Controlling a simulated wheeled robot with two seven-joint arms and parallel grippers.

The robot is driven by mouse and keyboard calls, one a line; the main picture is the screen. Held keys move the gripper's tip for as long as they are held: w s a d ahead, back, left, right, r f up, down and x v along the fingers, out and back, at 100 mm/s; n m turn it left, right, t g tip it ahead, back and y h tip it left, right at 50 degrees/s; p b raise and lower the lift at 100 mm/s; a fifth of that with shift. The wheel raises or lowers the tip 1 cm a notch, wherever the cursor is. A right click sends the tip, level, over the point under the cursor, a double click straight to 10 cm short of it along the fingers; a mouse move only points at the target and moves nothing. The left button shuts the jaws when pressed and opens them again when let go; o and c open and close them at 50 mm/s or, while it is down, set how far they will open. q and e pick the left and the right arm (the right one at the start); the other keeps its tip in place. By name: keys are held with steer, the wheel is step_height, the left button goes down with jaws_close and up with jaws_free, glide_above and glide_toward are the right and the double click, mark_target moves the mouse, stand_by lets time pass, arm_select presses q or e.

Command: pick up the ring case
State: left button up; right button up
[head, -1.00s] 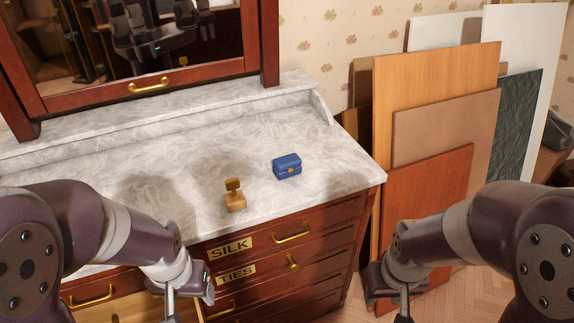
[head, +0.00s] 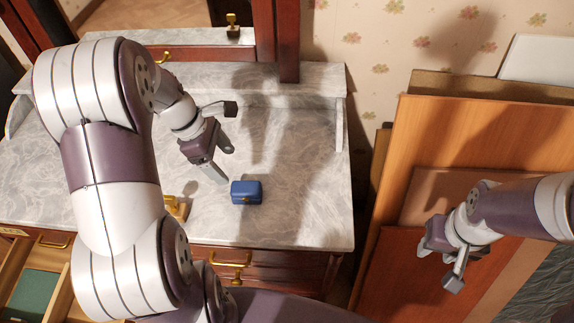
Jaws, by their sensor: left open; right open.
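My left gripper (head: 222,163) is open and empty, just behind and left of the blue case. One fingertip is close to the case's upper left corner; I cannot tell whether they touch. My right gripper (head: 438,267) is open and empty, off to the right in front of the leaning boards.
A small yellow-brown stand (head: 176,207) is left of the case, partly hidden by my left arm. An open drawer (head: 62,285) juts out at the lower left. Boards (head: 490,135) lean on the wall at right. The marble right of the case is clear.

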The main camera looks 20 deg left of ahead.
mark_target(245, 186)
arm_select(q)
steer(key=f, duration=0.5)
steer(key=shift+s+d+f, duration=0.1)
steer(key=shift+s+d, duration=0.1)
steer(key=shift+d, duration=0.15)
steer(key=d+f, duration=0.1)
steer(key=w+d+f, duration=0.1)
steer(key=f, duration=0.1)
steer(key=shift+w+d+f, duration=0.1)
steer(key=x, duration=0.3)
steer(key=shift+f, duration=0.1)
arm_select(e)
steer(key=shift+s+a+r, duration=0.3)
steer(key=shift+a+r, duration=0.1)
steer(key=shift+r, duration=0.1)
arm_select(q)
steer(key=c, duration=1.1)
